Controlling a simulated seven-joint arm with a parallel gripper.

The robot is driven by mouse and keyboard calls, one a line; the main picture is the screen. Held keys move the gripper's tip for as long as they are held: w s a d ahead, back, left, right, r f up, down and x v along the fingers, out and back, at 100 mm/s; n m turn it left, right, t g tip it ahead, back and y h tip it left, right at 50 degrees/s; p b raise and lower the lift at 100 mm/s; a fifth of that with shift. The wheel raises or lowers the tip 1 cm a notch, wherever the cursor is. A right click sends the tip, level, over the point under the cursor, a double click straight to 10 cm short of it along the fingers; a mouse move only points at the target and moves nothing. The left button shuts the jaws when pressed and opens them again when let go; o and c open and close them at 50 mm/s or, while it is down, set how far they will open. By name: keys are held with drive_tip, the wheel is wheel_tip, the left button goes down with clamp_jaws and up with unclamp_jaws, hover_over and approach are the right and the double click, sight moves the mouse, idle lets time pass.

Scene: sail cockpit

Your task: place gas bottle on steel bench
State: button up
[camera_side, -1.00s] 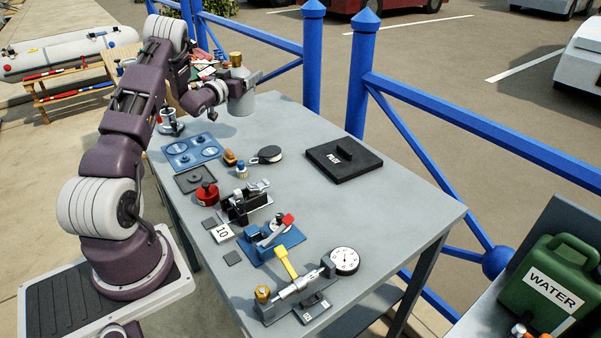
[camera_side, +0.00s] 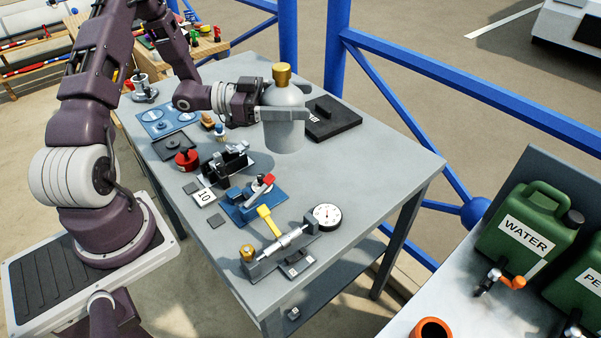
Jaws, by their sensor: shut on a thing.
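The gas bottle (camera_side: 284,136) is a grey cylinder with a rounded top and a brass-coloured cap. My gripper (camera_side: 284,113) is shut on its upper body, one finger showing across the near side. The bottle is upright over the far right part of the grey steel bench (camera_side: 360,180), in front of the black plate. I cannot tell whether its base touches the bench top or hangs just above it.
A black plate (camera_side: 345,122) with a handle lies behind the bottle. A dial gauge (camera_side: 327,216), a blue clamp fixture (camera_side: 245,209), a red pot (camera_side: 187,159) and a blue tray (camera_side: 165,122) crowd the left and front. The bench's right side is clear. Blue railing (camera_side: 440,95) runs behind.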

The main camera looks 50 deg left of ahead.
sight(289, 104)
drive_tip(key=s+d, duration=0.1)
drive_tip(key=s+d+r+m+g+h, duration=0.1)
drive_tip(key=d, duration=0.1)
drive_tip(key=shift+s+r+g, duration=0.15)
drive_tip(key=shift+s+g, duration=0.05)
drive_tip(key=shift+g, duration=0.1)
drive_tip(key=w+a+n+t+y, duration=0.3)
drive_tip(key=w+a+n+y, duration=0.15)
drive_tip(key=a+y, duration=0.4)
drive_tip(key=w+a+n+t+y, duration=0.3)
drive_tip(key=a+n+t+y, duration=0.15)
drive_tip(key=a, duration=0.75)
wheel_tip(289, 104, down, 10)
drive_tip(key=shift+a+r+n+g+y, duration=0.2)
drive_tip(key=shift+a+n+g+y, duration=0.1)
drive_tip(key=shift+a+n+g, duration=0.15)
drive_tip(key=o, duration=2)
drive_tip(key=shift+f, duration=0.2)
